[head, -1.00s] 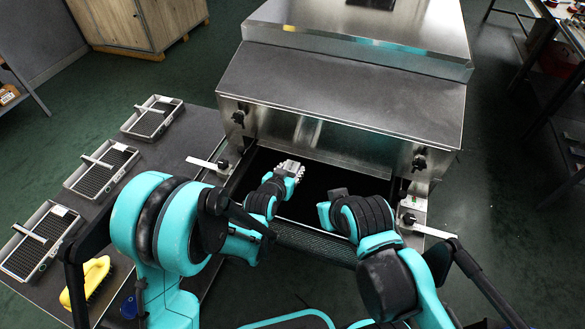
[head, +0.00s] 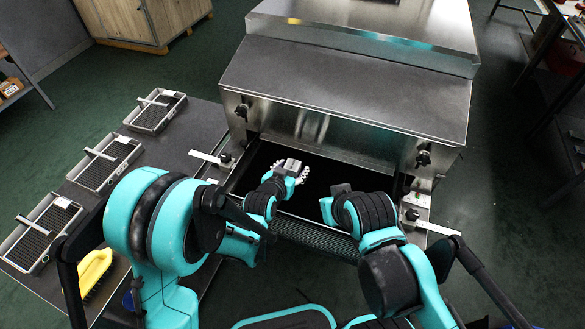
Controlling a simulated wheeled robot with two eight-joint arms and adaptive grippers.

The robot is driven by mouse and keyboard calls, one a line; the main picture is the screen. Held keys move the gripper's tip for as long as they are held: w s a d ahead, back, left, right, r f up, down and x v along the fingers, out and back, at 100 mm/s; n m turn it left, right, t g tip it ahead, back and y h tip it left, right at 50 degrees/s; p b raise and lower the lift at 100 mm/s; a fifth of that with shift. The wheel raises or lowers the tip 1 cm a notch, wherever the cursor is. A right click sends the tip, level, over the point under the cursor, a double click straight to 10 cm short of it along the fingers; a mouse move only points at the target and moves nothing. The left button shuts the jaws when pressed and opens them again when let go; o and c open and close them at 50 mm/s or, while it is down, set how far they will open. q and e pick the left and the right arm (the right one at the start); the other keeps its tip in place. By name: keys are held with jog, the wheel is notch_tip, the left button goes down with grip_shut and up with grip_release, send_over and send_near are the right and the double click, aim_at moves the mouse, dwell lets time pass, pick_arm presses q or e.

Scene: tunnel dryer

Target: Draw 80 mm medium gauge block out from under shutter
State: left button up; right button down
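The steel shutter (head: 322,137) spans the front of the dryer above its dark opening. My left gripper (head: 291,168) is over the black belt just in front of the shutter's lower edge. Its pale grey fingers are too small to tell whether they are open or shut, or whether they hold anything. My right gripper (head: 340,190) is farther right and nearer to me, over the belt, dark and partly covered by its own arm. I cannot make out the 80 mm medium gauge block; it may be hidden by the shutter or the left gripper.
Black knobs flank the shutter, one at left (head: 242,110) and one at right (head: 423,159). The side table (head: 181,140) at left bears several mesh trays, one at the back (head: 156,111), and a yellow-handled brush (head: 95,270). The belt between my grippers is clear.

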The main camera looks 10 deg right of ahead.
pick_arm(q)
jog(key=v, duration=1.2)
jog(key=shift+a, duration=0.15)
jog(key=s+a+r+n+g+y, duration=0.1)
jog(key=a+r+n+y, duration=0.1)
jog(key=a, duration=0.5)
jog(key=s+a+r+n+y, duration=0.1)
jog(key=a+r, duration=0.1)
jog(key=a, duration=0.4)
jog(key=s+a+r+n+g+y, duration=0.1)
jog(key=s+a+n+g+y, duration=0.1)
jog(key=s+a, duration=0.7)
jog(key=a+n+y, duration=0.1)
jog(key=a, duration=0.2)
jog(key=shift+s+a+r+n+y, duration=0.25)
jog(key=shift+s+a+n+y, duration=0.1)
jog(key=shift+a+n+y, duration=0.05)
